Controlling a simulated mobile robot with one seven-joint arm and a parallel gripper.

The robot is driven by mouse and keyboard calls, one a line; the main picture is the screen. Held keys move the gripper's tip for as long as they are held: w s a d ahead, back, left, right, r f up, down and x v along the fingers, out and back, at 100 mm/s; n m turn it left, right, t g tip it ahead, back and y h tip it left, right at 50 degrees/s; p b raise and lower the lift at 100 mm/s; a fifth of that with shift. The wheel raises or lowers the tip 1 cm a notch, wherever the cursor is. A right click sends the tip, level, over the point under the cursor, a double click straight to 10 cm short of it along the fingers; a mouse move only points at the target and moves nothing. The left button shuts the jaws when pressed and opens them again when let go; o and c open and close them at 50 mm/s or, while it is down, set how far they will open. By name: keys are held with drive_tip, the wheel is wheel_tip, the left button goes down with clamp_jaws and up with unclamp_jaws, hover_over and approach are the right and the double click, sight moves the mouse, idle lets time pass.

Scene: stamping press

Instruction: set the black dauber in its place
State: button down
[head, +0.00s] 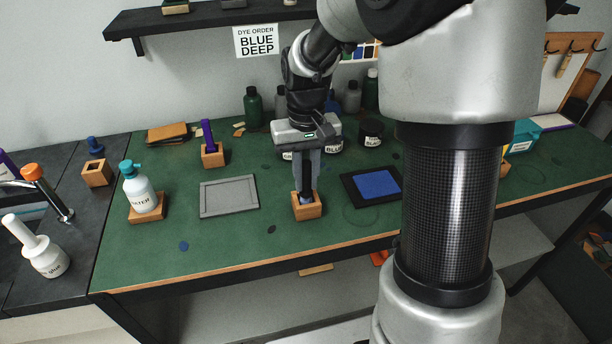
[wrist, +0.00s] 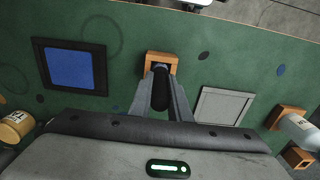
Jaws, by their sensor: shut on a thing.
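My gripper (head: 306,178) points down over the middle of the green bench, its fingers shut on the black dauber (wrist: 160,92). In the wrist view the fingers lie on both sides of the dauber's dark handle. A small wooden block holder (head: 307,212) stands directly under the fingertips; it also shows in the wrist view (wrist: 152,58). The dauber's lower end is at the block's opening and looks to be inside it; how deep it sits cannot be told. The dauber looks about upright. Much of it is hidden between the fingers in the head view.
A grey framed plate (head: 229,197) lies left of the block and a blue pad in a black frame (head: 377,184) right of it. A purple dauber (head: 208,137) stands in another block behind left. A water bottle (head: 139,188) stands at left. Jars and bottles line the back.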

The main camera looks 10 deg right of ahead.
drive_tip(key=shift+f+b, duration=0.4)
drive_tip(key=shift+f, duration=0.3)
drive_tip(key=shift+f, duration=0.15)
drive_tip(key=c, duration=1.6)
unclamp_jaws()
drive_tip(key=shift+o, duration=0.2)
wheel_tip(320, 180, up, 16)
drive_tip(key=shift+r+p, duration=0.1)
drive_tip(key=shift+p, duration=1.05)
drive_tip(key=shift+r, duration=0.6)
